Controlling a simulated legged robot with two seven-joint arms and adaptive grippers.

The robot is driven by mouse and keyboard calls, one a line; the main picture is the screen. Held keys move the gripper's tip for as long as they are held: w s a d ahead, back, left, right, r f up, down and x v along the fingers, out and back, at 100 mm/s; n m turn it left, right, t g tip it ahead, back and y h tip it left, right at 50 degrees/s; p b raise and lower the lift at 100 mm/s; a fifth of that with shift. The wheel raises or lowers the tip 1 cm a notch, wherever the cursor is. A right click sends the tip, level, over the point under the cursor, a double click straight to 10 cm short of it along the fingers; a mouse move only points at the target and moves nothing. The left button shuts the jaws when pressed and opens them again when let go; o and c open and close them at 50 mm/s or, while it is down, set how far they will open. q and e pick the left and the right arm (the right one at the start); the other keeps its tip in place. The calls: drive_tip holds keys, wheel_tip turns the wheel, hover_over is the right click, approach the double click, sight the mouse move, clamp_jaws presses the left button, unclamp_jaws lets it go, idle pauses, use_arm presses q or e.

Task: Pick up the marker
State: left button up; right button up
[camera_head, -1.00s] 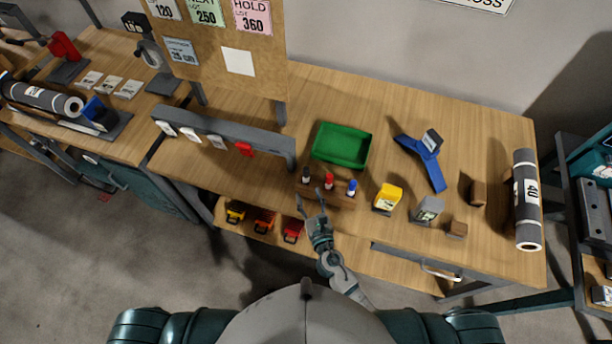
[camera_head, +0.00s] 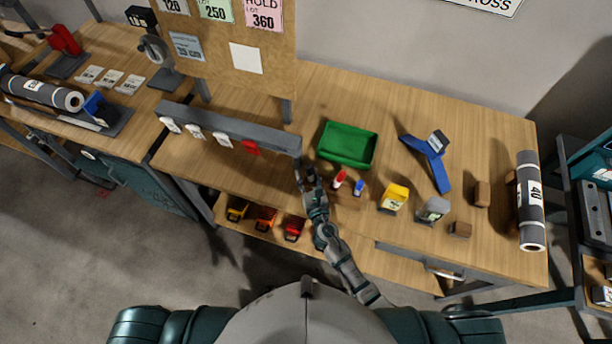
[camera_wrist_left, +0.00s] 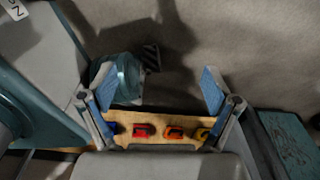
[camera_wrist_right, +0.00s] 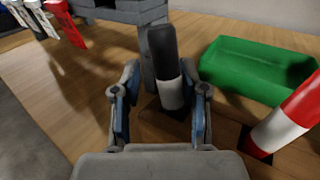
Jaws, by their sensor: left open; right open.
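Three markers stand in a wooden block (camera_head: 347,201) on the workbench: a black one, a red one (camera_head: 339,180) and a blue one (camera_head: 358,187). In the right wrist view the black marker (camera_wrist_right: 163,55), with a white band, stands upright between the fingers of my open right gripper (camera_wrist_right: 160,80); the fingers look apart from it. In the head view my right gripper (camera_head: 307,173) mostly covers it. The red marker (camera_wrist_right: 288,118) is to its right in the right wrist view. My left gripper (camera_wrist_left: 158,90) is open and empty, away from the markers, and out of the head view.
A green tray (camera_head: 347,146) lies behind the markers. A grey rail (camera_head: 228,127) with hanging tags is close on the left. A yellow box (camera_head: 394,197), a grey box (camera_head: 433,209) and a blue stand (camera_head: 437,166) are to the right. Bright clamp-like items (camera_head: 266,219) sit on the lower shelf.

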drive_tip(key=shift+s, duration=0.15)
drive_tip(key=c, duration=0.4)
drive_tip(key=d, duration=0.3)
clamp_jaws()
use_arm(q)
drive_tip(key=d, duration=0.5)
use_arm(e)
drive_tip(key=shift+a, duration=0.9)
use_arm(q)
drive_tip(key=a, duration=0.5)
use_arm(e)
drive_tip(key=shift+d, duration=0.5)
drive_tip(key=shift+r, duration=0.15)
drive_tip(key=r+p, duration=0.2)
drive_tip(key=r, duration=0.1)
drive_tip(key=r+p, duration=0.2)
drive_tip(key=r, duration=0.1)
drive_tip(key=r+p, duration=0.2)
drive_tip(key=shift+a+r, duration=0.3)
drive_tip(key=shift+r, duration=0.1)
drive_tip(key=shift+d+r+p, duration=0.15)
drive_tip(key=shift+r+p, duration=0.15)
drive_tip(key=shift+r, duration=0.25)
use_arm(q)
wheel_tip(320, 180, up, 7)
drive_tip(key=d, duration=0.2)
drive_tip(key=shift+w, duration=0.2)
